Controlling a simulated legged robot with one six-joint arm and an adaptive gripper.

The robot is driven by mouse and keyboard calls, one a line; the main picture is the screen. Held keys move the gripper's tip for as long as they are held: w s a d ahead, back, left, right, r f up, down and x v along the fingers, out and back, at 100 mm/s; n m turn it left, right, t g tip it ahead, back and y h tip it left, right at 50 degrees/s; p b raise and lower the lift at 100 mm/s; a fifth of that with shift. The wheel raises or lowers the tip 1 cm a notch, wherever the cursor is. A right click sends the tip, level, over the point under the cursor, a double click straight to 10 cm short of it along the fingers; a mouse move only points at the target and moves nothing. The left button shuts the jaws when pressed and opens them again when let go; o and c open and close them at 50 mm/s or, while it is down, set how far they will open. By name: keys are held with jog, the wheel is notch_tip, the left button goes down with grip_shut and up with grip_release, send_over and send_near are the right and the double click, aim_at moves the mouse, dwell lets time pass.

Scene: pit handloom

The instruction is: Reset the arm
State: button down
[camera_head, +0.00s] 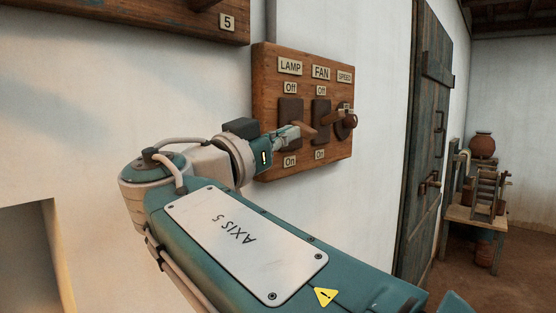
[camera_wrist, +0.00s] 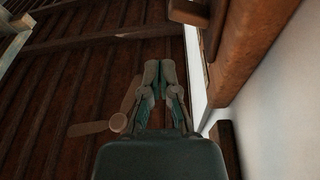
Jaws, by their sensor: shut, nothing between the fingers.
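My gripper (camera_head: 300,131) is shut and empty in the head view, in front of a wooden switch board on the white wall. Its tip is near the lever of the LAMP switch (camera_head: 290,106); whether it touches is unclear. The FAN switch (camera_head: 320,107) is just to the right, with a lever sticking out. The SPEED knob (camera_head: 349,121) is at the board's right. My arm reaches up from the lower right and bends at the left. In the wrist view my gripper (camera_wrist: 160,66) points up the picture, its fingers together, with nothing between them.
The switch board (camera_head: 262,80) stands out from the wall. Another wooden board (camera_head: 150,15), marked 5, is at upper left. A dark door (camera_head: 425,120) and a small table (camera_head: 478,217) with a pot are at right. The wrist view shows a plank ceiling (camera_wrist: 60,80).

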jog(key=s+d+f+n+g+y, duration=0.2)
jog(key=d+f+n+g+y, duration=0.1)
jog(key=d+f, duration=0.6)
jog(key=s+d+f+n+g+y, duration=0.2)
jog(key=d+f+n+g+y, duration=0.15)
jog(key=d+f, duration=0.5)
jog(key=s+f+n+g+y, duration=0.1)
jog(key=s+f+y, duration=0.2)
jog(key=s+f, duration=0.4)
jog(key=s+a+f+n+g+y, duration=0.1)
jog(key=s+f+y, duration=0.3)
jog(key=f, duration=1.1)
jog(key=s+n+g, duration=0.1)
jog(key=s, duration=0.1)
jog(key=shift+s, duration=0.4)
jog(key=shift+a+n+y, duration=0.2)
jog(key=shift+n+y, duration=0.05)
